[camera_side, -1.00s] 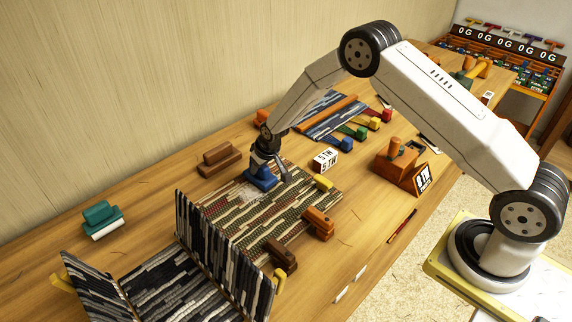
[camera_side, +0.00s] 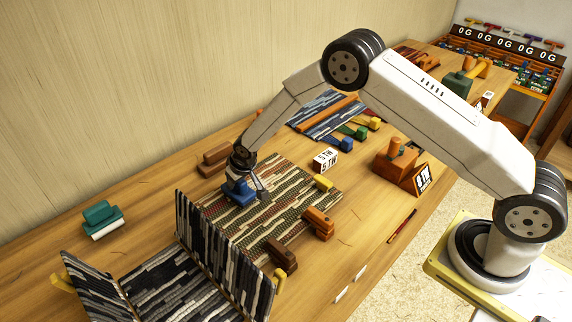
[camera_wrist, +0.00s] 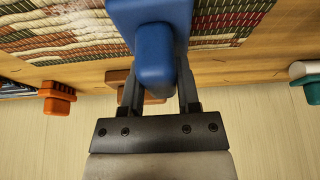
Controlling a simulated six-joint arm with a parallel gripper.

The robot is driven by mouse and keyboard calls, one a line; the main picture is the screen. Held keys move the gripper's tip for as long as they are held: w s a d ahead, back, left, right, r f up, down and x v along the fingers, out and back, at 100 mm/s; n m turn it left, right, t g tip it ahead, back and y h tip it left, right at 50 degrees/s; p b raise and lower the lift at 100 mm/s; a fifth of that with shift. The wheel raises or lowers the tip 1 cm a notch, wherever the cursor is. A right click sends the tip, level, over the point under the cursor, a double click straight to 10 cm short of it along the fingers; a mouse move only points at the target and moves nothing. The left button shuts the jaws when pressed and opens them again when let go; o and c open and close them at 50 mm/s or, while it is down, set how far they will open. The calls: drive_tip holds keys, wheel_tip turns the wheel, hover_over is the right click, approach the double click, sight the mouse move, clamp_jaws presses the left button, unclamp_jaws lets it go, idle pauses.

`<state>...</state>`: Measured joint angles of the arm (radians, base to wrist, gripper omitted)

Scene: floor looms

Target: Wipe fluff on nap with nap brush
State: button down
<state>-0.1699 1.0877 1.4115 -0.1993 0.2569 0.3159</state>
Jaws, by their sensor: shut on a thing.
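The nap brush (camera_side: 240,192) is a blue block with a raised blue grip. My gripper (camera_side: 247,174) is shut on that grip and holds the brush at the far left part of the striped woven mat (camera_side: 285,190). In the wrist view the blue brush (camera_wrist: 157,45) fills the top middle, between my gripper's fingers (camera_wrist: 158,88), and hides part of the mat (camera_wrist: 60,32). In the side view the brush appears to rest on the nap, but contact is hard to tell. I cannot make out separate fluff now; the brush and gripper hide part of the surface.
A dark striped upright panel (camera_side: 215,235) stands close in front of the mat. Orange (camera_side: 318,223) and brown (camera_side: 281,254) blocks sit along its right edge, with a yellow block (camera_side: 323,183). A teal brush (camera_side: 102,217) lies left. Table between is clear.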

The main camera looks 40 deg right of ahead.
drive_tip(key=shift+d, duration=5.2)
drive_tip(key=shift+s, duration=1.2)
drive_tip(key=shift+s+a, duration=0.15)
drive_tip(key=shift+a, duration=5.1)
drive_tip(key=shift+d, duration=5.2)
wheel_tip(320, 180, up, 8)
